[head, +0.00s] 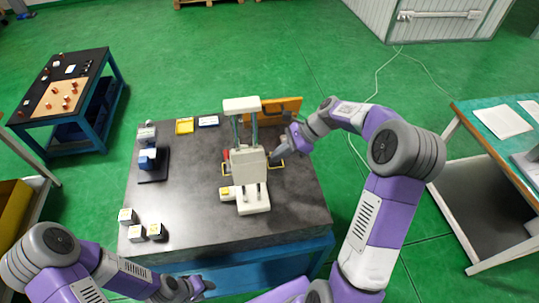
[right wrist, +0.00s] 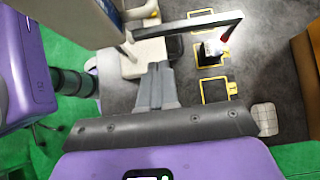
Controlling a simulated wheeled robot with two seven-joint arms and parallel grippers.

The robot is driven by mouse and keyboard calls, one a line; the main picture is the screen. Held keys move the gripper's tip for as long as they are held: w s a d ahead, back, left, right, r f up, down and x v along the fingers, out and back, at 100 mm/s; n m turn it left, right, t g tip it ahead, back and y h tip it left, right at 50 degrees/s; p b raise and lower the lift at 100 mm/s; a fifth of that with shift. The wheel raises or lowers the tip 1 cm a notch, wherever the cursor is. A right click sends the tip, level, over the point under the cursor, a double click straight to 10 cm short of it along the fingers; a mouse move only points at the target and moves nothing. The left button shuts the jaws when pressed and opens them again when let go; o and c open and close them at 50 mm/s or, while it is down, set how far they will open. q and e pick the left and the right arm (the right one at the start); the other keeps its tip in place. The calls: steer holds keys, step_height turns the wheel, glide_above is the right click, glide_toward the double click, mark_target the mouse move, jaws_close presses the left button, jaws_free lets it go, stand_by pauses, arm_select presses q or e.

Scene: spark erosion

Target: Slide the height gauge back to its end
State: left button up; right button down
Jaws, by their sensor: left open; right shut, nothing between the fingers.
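The height gauge (head: 249,168) is a tall white instrument with two columns, a white carriage and a pale foot. It stands upright on the dark plate (head: 185,205), right of the plate's middle. In the right wrist view its bent probe arm (right wrist: 184,23) ends in a red tip above yellow floor outlines. My right gripper (head: 284,146) is shut and empty, close to the gauge's right side. Its closed fingers (right wrist: 156,86) point toward the gauge; I cannot tell whether they touch it. My left gripper (head: 203,286) is open and empty at the plate's front, low in the head view.
A blue item on a black base (head: 152,162) stands at the plate's left. Several white blocks (head: 137,233) sit at the front left.

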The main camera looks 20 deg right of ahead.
arm_select(q)
steer(key=shift+r, duration=0.15)
arm_select(e)
steer(key=a, duration=0.3)
steer(key=shift+w+r, duration=0.15)
steer(key=shift+w, duration=0.25)
